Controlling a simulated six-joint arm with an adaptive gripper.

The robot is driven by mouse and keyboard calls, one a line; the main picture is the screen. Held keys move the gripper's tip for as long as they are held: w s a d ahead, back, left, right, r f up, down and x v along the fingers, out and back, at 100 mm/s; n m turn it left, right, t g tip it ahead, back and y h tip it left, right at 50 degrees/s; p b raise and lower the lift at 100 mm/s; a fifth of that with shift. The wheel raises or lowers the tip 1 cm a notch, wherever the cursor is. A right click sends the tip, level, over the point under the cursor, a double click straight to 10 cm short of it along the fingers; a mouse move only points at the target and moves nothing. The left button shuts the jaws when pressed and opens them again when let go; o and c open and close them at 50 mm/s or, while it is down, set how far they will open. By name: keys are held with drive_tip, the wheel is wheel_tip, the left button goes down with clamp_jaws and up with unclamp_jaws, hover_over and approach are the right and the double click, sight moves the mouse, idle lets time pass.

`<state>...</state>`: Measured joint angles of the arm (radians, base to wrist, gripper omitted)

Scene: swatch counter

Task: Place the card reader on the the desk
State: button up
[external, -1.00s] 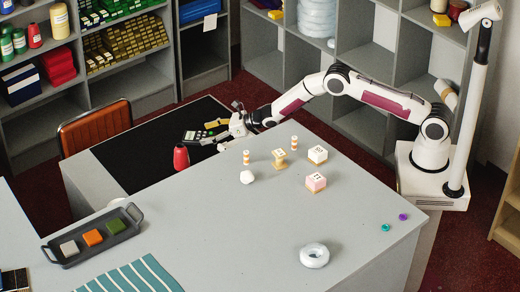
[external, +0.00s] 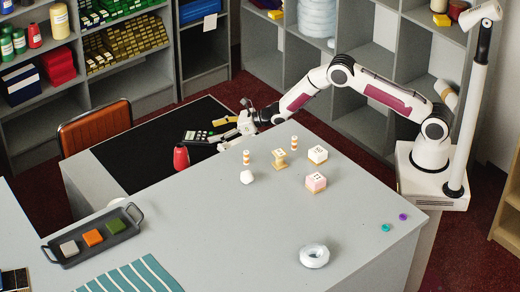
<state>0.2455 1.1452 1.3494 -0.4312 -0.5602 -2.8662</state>
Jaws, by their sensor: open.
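The card reader (external: 196,136) is a small dark device with light keys. It appears to lie on the black surface at the back of the grey desk (external: 215,190), near that surface's right edge. My gripper (external: 236,127) is open, just right of the card reader, with the wrist low over the desk. A small gap seems to show between the gripper and the reader, but exact contact and height are hard to tell at this size.
A yellow piece (external: 225,121) lies beside the gripper. A red bottle (external: 181,157) stands in front of the reader. Two striped pieces, dice-like blocks and a white lump (external: 247,176) stand nearby. A dark tray (external: 92,238) is at front left. The desk's front middle is clear.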

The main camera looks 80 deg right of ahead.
idle(0.3)
drive_tip(key=shift+r+m, duration=0.3)
drive_tip(key=shift+r, duration=0.3)
drive_tip(key=s+a+r+m+g+h, duration=0.1)
drive_tip(key=s+a+r+m, duration=0.1)
drive_tip(key=s+r+m, duration=0.6)
drive_tip(key=s+a+r+m+g+h, duration=0.1)
drive_tip(key=s+a+r+m+g, duration=0.2)
drive_tip(key=r, duration=1)
drive_tip(key=s+a+r+m, duration=0.2)
drive_tip(key=s+r+m, duration=0.25)
drive_tip(key=s, duration=0.45)
drive_tip(key=s+a+r+m, duration=0.1)
drive_tip(key=s+r+m, duration=0.4)
drive_tip(key=s, duration=0.5)
drive_tip(key=s+a+f+m+g, duration=0.1)
drive_tip(key=s+m, duration=0.4)
drive_tip(key=s, duration=0.5)
drive_tip(key=s+a+f+m+g+y, duration=0.1)
drive_tip(key=s+a+m, duration=0.2)
drive_tip(key=s, duration=0.7)
drive_tip(key=s+a+f+m+g+y, duration=0.1)
drive_tip(key=s+a+f+m, duration=0.1)
drive_tip(key=s+m, duration=0.5)
drive_tip(key=s, duration=0.4)
drive_tip(key=shift+a+g, duration=0.4)
